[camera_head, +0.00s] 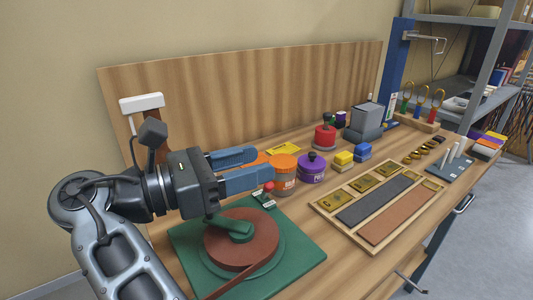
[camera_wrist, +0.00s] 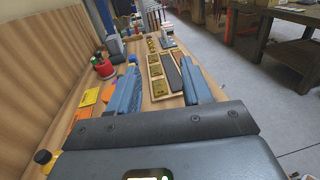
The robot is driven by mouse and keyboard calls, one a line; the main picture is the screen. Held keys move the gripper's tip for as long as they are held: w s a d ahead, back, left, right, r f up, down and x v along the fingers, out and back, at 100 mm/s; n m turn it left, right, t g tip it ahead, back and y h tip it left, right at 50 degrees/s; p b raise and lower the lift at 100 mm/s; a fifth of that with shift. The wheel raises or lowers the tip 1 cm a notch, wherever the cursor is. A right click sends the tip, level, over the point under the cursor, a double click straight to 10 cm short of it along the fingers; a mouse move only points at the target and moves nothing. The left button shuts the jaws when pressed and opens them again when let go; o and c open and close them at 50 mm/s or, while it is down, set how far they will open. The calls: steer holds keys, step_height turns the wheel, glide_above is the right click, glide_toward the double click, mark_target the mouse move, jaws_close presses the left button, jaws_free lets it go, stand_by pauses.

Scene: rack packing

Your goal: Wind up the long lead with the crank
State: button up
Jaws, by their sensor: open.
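A winder with a flat green base (camera_head: 305,252) stands at the near end of the bench. Its round red-brown reel (camera_head: 215,240) lies flat on it, with a green crank arm (camera_head: 234,230) across the top. A brown lead (camera_head: 245,283) runs from the reel toward the bottom of the head view. My gripper hides part of the crank's left end.
A wooden back panel (camera_head: 250,100) bounds the bench.

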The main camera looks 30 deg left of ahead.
steer(key=shift+d+r, duration=0.5)
steer(key=shift+d, duration=0.35)
steer(key=shift+d+r, duration=0.5)
steer(key=shift+d, duration=0.3)
steer(key=shift+c, duration=0.3)
